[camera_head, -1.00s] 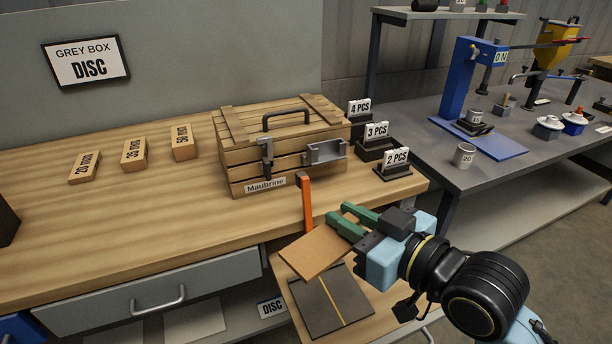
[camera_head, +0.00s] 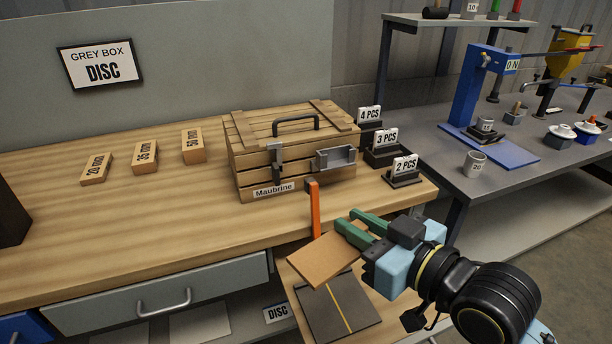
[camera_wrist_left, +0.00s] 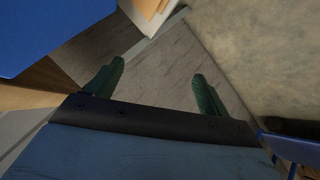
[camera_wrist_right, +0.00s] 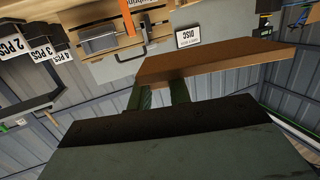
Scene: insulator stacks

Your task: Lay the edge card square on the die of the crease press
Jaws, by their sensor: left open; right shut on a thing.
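The edge card (camera_head: 322,259) is a flat brown board, held by my right gripper (camera_head: 350,226) at its far right corner. In the right wrist view the card (camera_wrist_right: 215,60) extends beyond the shut fingers. The crease press has a dark square die (camera_head: 338,312) with a yellow line, and an upright orange lever (camera_head: 315,208) behind it. The card is tilted and turned relative to the die, hiding the die's far part; it looks above it, though the gap is hard to judge. My left gripper (camera_wrist_left: 158,73) is open and empty, seen only in the left wrist view.
A wooden crate (camera_head: 290,157) stands on the bench behind the press. Number signs, including 2 PCS (camera_head: 405,168), stand at the bench's right end. Three labelled wooden blocks, one marked 35 MM (camera_head: 145,158), lie left. A grey table (camera_head: 500,180) with other equipment is at right.

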